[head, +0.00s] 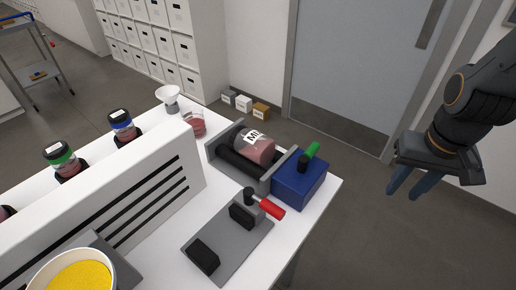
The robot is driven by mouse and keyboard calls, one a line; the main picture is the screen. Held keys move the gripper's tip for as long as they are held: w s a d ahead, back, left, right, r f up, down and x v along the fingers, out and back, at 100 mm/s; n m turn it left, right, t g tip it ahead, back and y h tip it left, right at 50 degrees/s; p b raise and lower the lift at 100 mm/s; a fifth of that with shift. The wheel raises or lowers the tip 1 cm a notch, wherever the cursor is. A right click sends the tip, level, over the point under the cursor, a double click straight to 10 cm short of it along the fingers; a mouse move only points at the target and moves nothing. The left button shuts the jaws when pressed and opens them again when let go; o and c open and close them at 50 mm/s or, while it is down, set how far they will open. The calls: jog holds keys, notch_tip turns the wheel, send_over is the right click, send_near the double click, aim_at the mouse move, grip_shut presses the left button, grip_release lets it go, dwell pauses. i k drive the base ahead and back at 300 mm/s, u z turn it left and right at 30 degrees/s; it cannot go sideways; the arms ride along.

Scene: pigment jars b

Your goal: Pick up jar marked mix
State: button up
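The jar marked mix (264,152) lies on its side on a dark roller stand (217,152) at the far side of the white table. It is clear with reddish-brown contents, and its white label reads "MI", with the rest turned out of sight. My gripper (404,195) hangs in the air on the right, beyond the table's edge and well apart from the jar. Its two blue-grey fingers point down with a gap between them, and nothing shows between them.
A blue box with a green-handled lever (294,187) adjoins the stand's right end. A grey plate with a red-handled clamp (226,240) lies in front. A slotted white panel (130,205), a yellow-filled bowl (38,268), lidded jars (122,125) and a funnel (168,94) are left.

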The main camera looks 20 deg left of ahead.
aim_at(256, 147)
jog(key=k, duration=0.45)
jog(key=z, duration=0.55)
jog(key=i, duration=0.3)
jog(key=u, duration=1.2)
jog(key=i, duration=0.5)
jog(key=u, duration=0.05)
